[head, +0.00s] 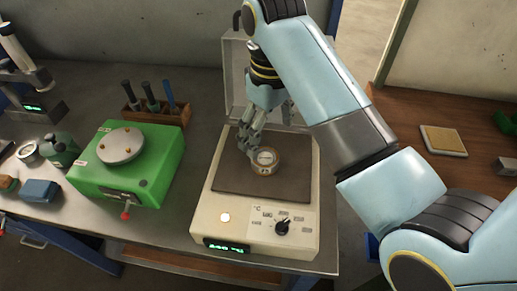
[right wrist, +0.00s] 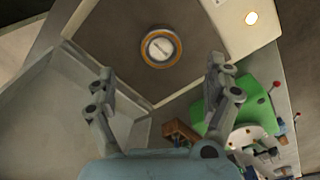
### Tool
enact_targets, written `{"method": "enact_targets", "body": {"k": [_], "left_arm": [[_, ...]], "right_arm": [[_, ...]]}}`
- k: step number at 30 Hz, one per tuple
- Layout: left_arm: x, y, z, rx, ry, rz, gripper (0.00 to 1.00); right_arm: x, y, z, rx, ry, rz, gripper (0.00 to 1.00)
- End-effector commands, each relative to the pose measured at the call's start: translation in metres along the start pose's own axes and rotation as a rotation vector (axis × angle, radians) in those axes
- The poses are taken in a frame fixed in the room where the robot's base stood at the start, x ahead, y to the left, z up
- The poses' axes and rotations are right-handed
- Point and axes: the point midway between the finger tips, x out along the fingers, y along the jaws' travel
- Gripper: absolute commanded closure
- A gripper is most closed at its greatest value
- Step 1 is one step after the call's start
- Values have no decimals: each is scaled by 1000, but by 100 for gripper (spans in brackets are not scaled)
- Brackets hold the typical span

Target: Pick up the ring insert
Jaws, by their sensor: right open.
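The ring insert (head: 265,160), a small round piece with a brass-coloured rim and a pale centre, sits on the dark plate (head: 232,177) of a cream heater (head: 211,215). In the right wrist view the ring insert (right wrist: 160,47) lies beyond the fingertips, roughly midway between them sideways. My right gripper (head: 265,122) is open and empty, just behind and above the ring insert in the head view. Its two fingers stand wide apart in the right wrist view (right wrist: 160,75). No contact with the ring insert is visible. My left gripper is not in view.
A clear raised cover (head: 234,75) stands behind the heater, close to my right arm. A green device (head: 158,176) with a round metal top is to the left. A wooden tool rack (head: 150,117) stands behind it. A side bench (head: 400,110) is at right.

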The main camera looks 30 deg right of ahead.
Motion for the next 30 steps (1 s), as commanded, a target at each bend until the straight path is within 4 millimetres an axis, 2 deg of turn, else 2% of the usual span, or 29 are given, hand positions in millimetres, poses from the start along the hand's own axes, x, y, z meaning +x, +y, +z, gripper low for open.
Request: {"method": "enact_targets", "body": {"k": [4, 6, 9, 12, 20, 27, 28, 30], "left_arm": [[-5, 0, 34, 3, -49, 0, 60], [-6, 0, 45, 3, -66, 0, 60], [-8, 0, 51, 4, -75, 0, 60], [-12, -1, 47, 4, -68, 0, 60], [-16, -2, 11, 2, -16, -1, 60], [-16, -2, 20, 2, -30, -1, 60], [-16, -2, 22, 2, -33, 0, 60], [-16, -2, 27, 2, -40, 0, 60]], "right_arm": [[24, 0, 1, 1, -4, 0, 14], [31, 0, 0, 1, -2, 1, 14], [38, 0, -1, 1, -1, 1, 14], [49, 0, -4, 0, -4, 0, 14], [84, -1, -9, 1, 0, 1, 14], [88, -1, -9, 1, 1, 1, 14], [88, -1, -9, 1, 1, 1, 16], [88, -1, -9, 1, 1, 1, 25]]}}
